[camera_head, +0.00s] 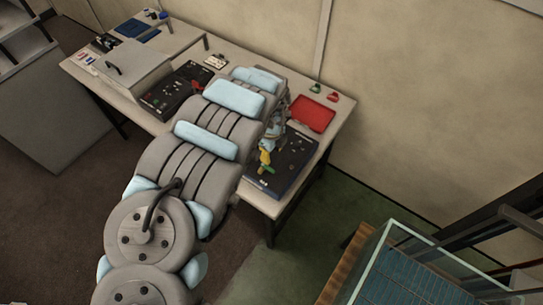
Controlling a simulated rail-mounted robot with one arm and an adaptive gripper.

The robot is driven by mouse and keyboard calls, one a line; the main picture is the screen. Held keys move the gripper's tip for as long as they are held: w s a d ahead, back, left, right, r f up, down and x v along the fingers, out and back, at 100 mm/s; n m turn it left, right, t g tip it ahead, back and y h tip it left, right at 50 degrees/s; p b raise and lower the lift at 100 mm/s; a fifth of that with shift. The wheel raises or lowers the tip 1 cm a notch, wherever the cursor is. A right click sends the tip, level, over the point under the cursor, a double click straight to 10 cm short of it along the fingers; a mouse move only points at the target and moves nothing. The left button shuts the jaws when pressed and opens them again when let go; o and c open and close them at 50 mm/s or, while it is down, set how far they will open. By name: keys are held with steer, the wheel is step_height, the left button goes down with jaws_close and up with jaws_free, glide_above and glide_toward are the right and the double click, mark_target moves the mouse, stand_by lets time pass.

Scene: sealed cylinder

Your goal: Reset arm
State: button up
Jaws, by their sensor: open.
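My arm, with grey segments and pale blue pads, reaches from the bottom of the head view up over the long table (335,122). Its end stands at the right part of the table. My gripper (266,163) is small in the view, with yellow and green parts near its tips. It is open over or just beside a dark board (292,160); the height above the board cannot be told. Nothing is seen held in it. The arm hides the middle of the table and part of the dark board.
A red tray (313,114) lies behind the dark board, with small green (316,88) and red (332,97) items near the back edge. Another dark board (178,91) and a grey box (124,68) stand to the left. A glass-sided tank (384,243) is at lower right.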

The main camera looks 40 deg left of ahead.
steer(key=shift+r, duration=0.45)
stand_by(0.3)
